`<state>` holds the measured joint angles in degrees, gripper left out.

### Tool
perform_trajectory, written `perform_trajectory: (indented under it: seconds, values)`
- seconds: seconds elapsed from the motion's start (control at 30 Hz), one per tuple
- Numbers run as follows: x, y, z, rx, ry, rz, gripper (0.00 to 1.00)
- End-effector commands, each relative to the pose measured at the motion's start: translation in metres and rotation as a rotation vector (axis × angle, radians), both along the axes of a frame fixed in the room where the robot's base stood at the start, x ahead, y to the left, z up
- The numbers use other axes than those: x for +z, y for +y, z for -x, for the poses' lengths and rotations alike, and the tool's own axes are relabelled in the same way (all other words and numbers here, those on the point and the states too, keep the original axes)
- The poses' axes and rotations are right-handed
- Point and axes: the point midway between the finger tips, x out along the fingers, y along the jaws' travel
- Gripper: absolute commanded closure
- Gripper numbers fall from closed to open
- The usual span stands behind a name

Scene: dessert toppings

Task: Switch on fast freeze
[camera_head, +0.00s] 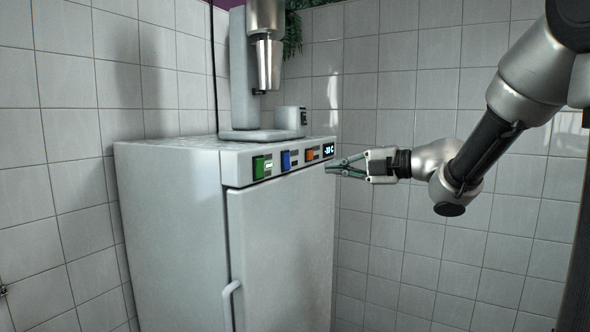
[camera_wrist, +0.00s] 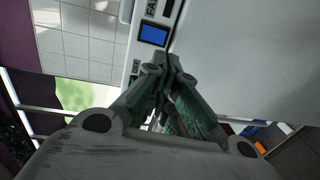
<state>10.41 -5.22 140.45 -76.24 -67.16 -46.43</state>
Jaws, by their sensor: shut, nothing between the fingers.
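The white freezer (camera_head: 280,250) has a control panel along its top front edge. The panel holds a green switch (camera_head: 262,167), a blue switch (camera_head: 288,160), an orange switch (camera_head: 312,154) and a small lit display (camera_head: 328,150). My gripper (camera_head: 334,168) is shut and empty, in front of the panel's right end in the head view. In the wrist view the blue switch (camera_wrist: 153,34) lies just beyond my fingertips (camera_wrist: 167,62), beside a partly visible label reading "FA". I cannot tell whether the fingertips touch the panel.
A mixer with a metal cup (camera_head: 268,65) stands on top of the freezer. The freezer door has a handle (camera_head: 228,300) at its left. Tiled walls (camera_head: 70,130) stand behind and to the left. The space around my arm on the right looks clear.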

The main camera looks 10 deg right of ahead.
Motion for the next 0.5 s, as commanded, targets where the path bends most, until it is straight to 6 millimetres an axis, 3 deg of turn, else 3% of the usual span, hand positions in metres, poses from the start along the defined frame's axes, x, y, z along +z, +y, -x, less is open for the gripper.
perform_trajectory:
  seconds: [0.3, 0.5]
  values:
    - [-0.009, 0.056, -0.039, 0.005, 0.001, 0.0, 1.0]
    - [-0.013, 0.083, -0.058, 0.004, 0.002, 0.001, 1.0]
